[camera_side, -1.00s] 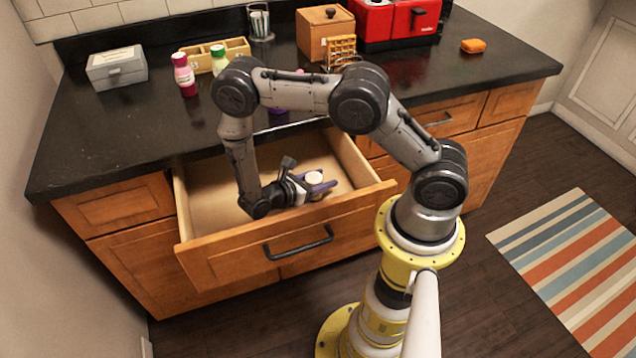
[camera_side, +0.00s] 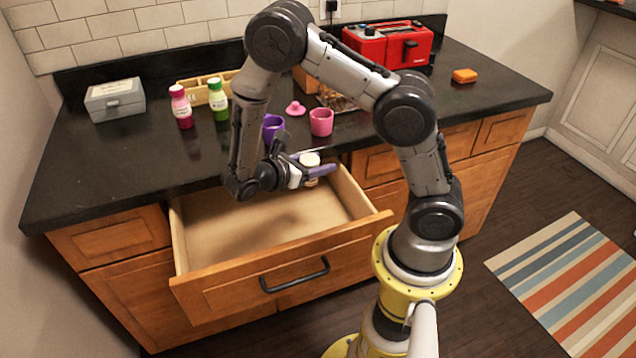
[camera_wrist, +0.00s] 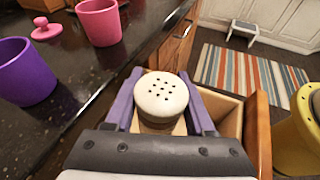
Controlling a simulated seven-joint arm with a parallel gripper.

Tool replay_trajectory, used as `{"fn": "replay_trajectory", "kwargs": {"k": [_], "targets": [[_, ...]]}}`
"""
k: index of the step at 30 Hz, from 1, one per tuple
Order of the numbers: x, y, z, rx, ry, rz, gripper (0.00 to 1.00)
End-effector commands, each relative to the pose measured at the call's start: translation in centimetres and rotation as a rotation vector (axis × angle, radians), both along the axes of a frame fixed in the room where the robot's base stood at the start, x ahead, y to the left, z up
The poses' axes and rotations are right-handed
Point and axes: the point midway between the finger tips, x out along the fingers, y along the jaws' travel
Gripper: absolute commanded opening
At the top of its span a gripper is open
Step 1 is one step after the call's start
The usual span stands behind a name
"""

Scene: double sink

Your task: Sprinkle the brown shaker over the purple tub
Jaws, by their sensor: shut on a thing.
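My gripper (camera_side: 314,170) is shut on the brown shaker (camera_side: 311,160), above the back of the open drawer and close to the counter's front edge. In the wrist view the shaker (camera_wrist: 161,97) shows its white top with several dark holes between the purple fingers (camera_wrist: 160,103); it looks upright. Little of its body shows. The purple tub (camera_side: 272,127) stands upright on the counter, just behind my gripper and partly hidden by it. It also shows at the left of the wrist view (camera_wrist: 25,75).
A pink tub (camera_side: 321,122) stands right of the purple tub, with a pink lid (camera_side: 295,108) behind. Pink (camera_side: 181,108) and green (camera_side: 218,100) bottles stand left. A grey box (camera_side: 115,99) is at far left. The open drawer (camera_side: 300,220) looks empty.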

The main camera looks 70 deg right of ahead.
Motion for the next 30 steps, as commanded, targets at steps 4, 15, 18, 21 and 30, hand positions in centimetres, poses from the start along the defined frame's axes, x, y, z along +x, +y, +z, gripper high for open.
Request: {"fn": "replay_trajectory", "kwargs": {"k": [4, 15, 18, 21, 30], "targets": [[0.1, 0.0, 6.2, -0.024, -0.074, 0.001, 0.0], [0.0, 0.0, 15.8, -0.069, -0.175, 0.0, 0.0], [0.0, 0.0, 17.7, -0.079, -0.195, 0.0, 0.0], [0.6, -0.3, 18.7, -0.09, -0.213, -0.002, 0.0], [6.3, -3.1, 18.4, -0.138, -0.327, -0.008, 0.0]]}}
